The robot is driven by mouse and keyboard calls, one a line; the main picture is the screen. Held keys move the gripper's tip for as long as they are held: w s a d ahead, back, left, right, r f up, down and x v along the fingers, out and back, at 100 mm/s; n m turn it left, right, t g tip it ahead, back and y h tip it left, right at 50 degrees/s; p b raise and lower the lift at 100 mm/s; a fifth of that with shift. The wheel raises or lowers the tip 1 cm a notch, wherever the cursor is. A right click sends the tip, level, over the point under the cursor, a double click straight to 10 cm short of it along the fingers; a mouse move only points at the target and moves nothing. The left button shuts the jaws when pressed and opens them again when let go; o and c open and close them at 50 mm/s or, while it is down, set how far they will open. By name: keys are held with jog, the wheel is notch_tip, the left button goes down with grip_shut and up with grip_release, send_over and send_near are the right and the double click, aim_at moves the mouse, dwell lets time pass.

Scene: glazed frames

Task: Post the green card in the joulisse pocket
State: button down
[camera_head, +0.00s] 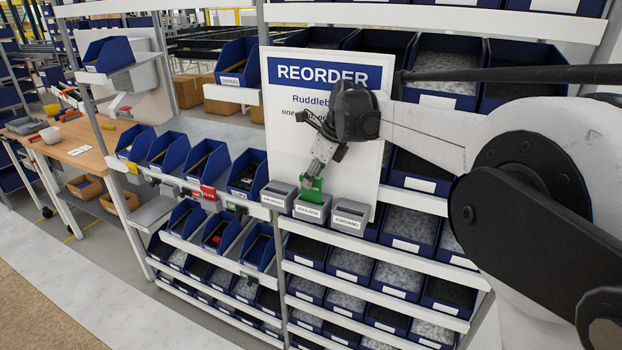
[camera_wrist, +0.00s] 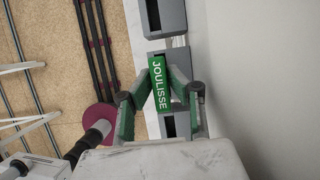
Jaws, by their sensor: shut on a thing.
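The green card (camera_wrist: 161,84) shows the word JOULISSE in the wrist view, and it also shows in the head view (camera_head: 312,192). My gripper (camera_head: 314,178) is shut on it, and its green-padded fingers close on the card from both sides in the wrist view (camera_wrist: 161,90). The joulisse pocket (camera_head: 311,211) is the grey middle one of three on the rack front. The card is right at or over this pocket's mouth; I cannot tell whether its lower edge is inside.
Grey pockets flank it on the left (camera_head: 279,195) and right (camera_head: 350,217). A white REORDER board (camera_head: 300,125) stands close behind the gripper. Blue bins (camera_head: 205,158) fill the rack around. A wooden table (camera_head: 75,135) stands at the far left.

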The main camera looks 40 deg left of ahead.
jog(key=shift+f, duration=0.1)
jog(key=shift+f+b, duration=0.65)
jog(key=shift+f, duration=0.3)
jog(key=c, duration=1.6)
grip_release()
